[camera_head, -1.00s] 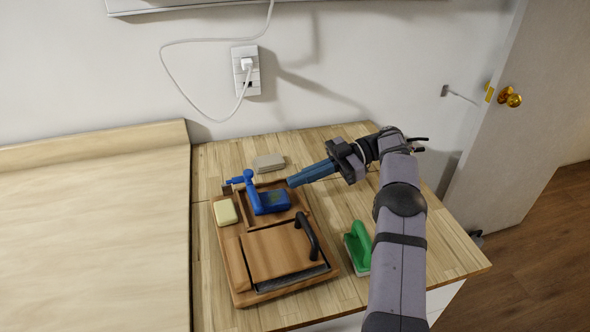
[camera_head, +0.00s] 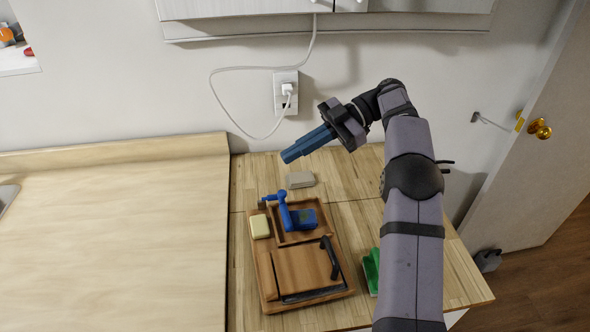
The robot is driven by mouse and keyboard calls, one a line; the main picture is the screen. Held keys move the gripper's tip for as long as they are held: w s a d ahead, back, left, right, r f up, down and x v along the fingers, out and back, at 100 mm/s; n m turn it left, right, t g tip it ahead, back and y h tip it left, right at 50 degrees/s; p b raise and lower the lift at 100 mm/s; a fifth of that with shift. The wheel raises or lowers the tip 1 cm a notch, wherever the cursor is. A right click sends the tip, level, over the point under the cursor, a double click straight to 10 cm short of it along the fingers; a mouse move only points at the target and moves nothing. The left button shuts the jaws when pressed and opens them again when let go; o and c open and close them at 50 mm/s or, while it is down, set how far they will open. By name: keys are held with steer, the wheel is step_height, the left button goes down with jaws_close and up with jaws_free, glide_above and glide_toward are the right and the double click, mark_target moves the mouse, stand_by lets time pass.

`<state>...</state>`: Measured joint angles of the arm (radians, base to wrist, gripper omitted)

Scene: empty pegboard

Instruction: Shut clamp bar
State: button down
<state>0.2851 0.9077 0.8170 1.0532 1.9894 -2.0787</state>
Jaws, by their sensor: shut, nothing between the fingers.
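A brown wooden board (camera_head: 262,272) lies on the wooden counter. On it stands a blue clamp-like device (camera_head: 305,218) with a raised blue bar (camera_head: 285,211), upright and bent over to the left at its top. A black curved bar (camera_head: 330,257) stands at the right edge of a wooden panel (camera_head: 300,268) on the same board. The frames do not make clear which of these is the clamp bar. My gripper (camera_head: 286,157) has blue fingers, shut and empty. It is in the air above and behind the board, touching nothing, pointing left and down.
A yellow sponge-like block (camera_head: 260,227) sits on the board's left side. A grey block (camera_head: 300,180) lies behind the board. A green-handled tool (camera_head: 371,270) stands to the right, partly hidden by my arm. The left worktop (camera_head: 110,240) is clear.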

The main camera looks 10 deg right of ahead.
steer(key=w+d+f+m+t+h, duration=0.2)
steer(key=d+f+m+h, duration=0.1)
steer(key=m, duration=1.5)
steer(key=w+d+f+m+t+h+p, duration=0.1)
steer(key=f+m, duration=0.4)
steer(key=m, duration=1.3)
steer(key=shift+w+d+f+t+h, duration=0.2)
steer(key=shift+w+d+t+h, duration=0.2)
steer(key=shift+w+d+h, duration=0.75)
steer(key=shift+s+a, duration=0.15)
steer(key=shift+a, duration=0.15)
steer(key=shift+p+x, duration=1.85)
steer(key=shift+x, duration=3.15)
steer(key=shift+d, duration=0.1)
